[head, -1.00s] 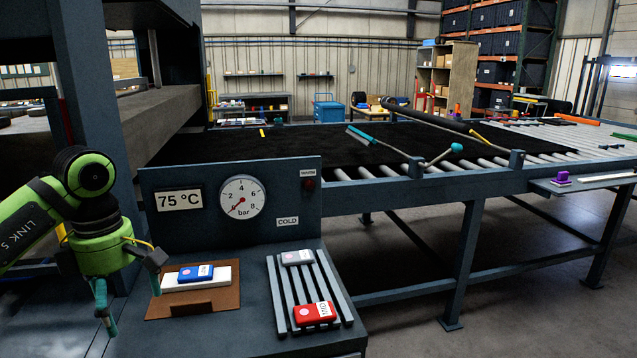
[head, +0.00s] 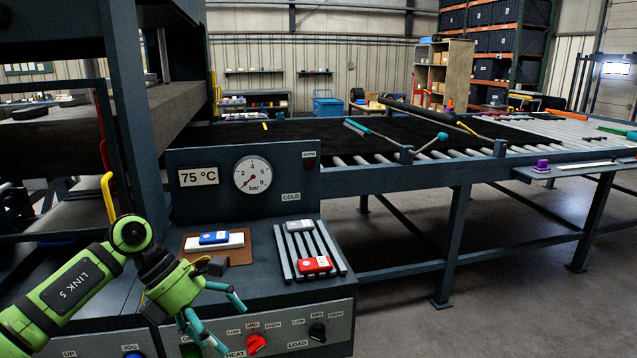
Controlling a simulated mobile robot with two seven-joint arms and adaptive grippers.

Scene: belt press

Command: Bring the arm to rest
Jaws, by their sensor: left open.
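My left arm comes in from the lower left, and its green left gripper (head: 222,318) with teal fingers hangs in front of the press console (head: 350,225). The fingers are spread and nothing is between them. The gripper is in front of the console's lower control panel and hides part of it. My right gripper is not in view.
On the console, a blue block (head: 214,238) lies on a white block on a brown pad (head: 190,255). A red block (head: 314,264) lies on a slatted rack (head: 284,262). A red knob (head: 256,343) and black knob (head: 317,331) are close to the gripper. Open floor (head: 400,270) lies right.

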